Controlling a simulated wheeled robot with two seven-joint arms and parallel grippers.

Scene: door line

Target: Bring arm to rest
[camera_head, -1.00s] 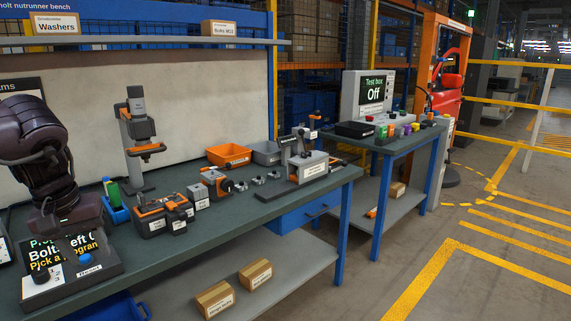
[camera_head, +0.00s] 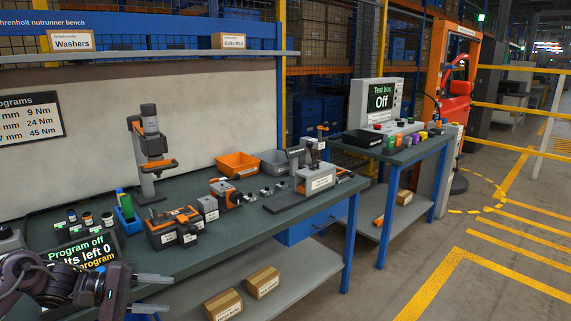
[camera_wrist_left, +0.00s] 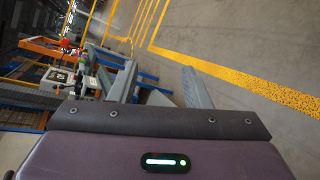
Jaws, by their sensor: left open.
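My left gripper (camera_head: 152,293) is at the bottom left of the head view, low at the front edge of the nutrunner bench (camera_head: 195,268). Its two pale fingers point right, apart, with nothing between them. My dark purple left arm covers part of the program display (camera_head: 85,252), which reads "Program off", "...lts left 0" and "...program". The wrist view looks over the purple gripper body (camera_wrist_left: 160,150) towards floor and benches. My right gripper is not in view.
On the bench stand an orange-and-grey upright tool (camera_head: 150,150), a battery-tool case (camera_head: 172,226), an orange bin (camera_head: 237,163) and a grey fixture (camera_head: 314,178). Two cartons (camera_head: 263,281) lie on the lower shelf. A test box reading "Off" (camera_head: 380,96) is behind. Open floor (camera_head: 500,290) lies right.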

